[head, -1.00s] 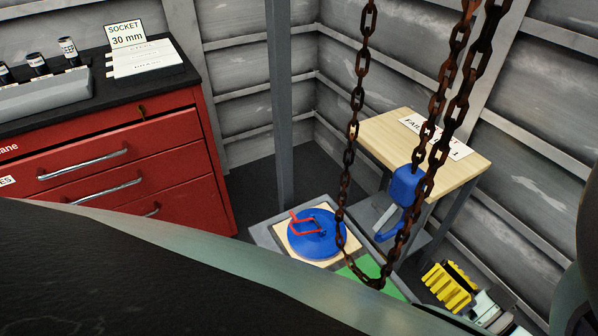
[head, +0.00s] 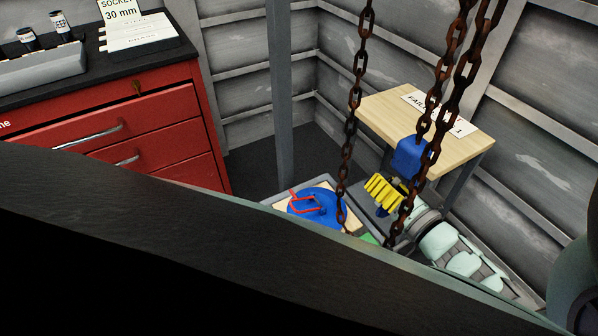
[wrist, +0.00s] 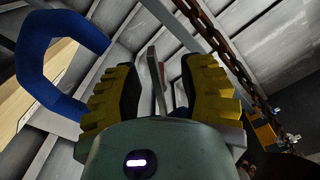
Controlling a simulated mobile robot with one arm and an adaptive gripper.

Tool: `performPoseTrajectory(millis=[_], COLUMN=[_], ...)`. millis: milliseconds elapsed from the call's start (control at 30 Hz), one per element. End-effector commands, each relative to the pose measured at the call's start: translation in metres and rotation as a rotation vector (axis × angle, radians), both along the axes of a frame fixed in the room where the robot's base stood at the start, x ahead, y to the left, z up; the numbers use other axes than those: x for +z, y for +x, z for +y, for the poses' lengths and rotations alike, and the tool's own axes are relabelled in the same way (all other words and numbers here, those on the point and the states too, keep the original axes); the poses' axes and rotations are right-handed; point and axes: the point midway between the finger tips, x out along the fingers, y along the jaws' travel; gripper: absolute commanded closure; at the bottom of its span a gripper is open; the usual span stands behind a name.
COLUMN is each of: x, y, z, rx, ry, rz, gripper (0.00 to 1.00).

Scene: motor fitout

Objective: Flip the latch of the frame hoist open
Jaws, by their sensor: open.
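The frame hoist hangs on rusty chains (head: 447,80), with a blue block (head: 412,158) low on them. In the wrist view a large blue hook (wrist: 35,65) curves at the left, beside the left finger. A thin grey upright piece with a reddish edge (wrist: 157,82) stands between the fingers; it looks like the latch, but I cannot be sure. My gripper (head: 384,190) has yellow ribbed fingers and is just below the blue block in the head view. Its fingers are apart in the wrist view (wrist: 165,72). Contact with the thin piece cannot be told. My gripper hides the lower hook in the head view.
A blue disc (head: 330,213) with a red handle lies on a pale board below the chains. A wooden table (head: 380,103) with a paper sign stands behind the block. A red drawer cabinet (head: 150,125) is at left. A chain (wrist: 215,45) also passes close right in the wrist view.

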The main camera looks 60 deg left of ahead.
Motion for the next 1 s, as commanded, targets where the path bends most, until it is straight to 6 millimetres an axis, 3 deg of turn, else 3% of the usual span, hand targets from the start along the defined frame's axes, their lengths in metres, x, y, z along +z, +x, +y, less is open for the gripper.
performPoseTrajectory(millis=[300, 333, 767, 1000], x=[0.0000, 0.0000, 0.0000, 0.0000], y=[-0.0011, -0.0011, -0.0008, -0.0005], z=[0.0033, 0.0032, 0.0027, 0.0025], rx=[0.004, 0.004, 0.003, 0.002], ry=[0.000, 0.000, 0.000, 0.001], rz=[0.001, 0.001, 0.001, 0.001], gripper=[0.59, 0.56, 1.00, 1.00])
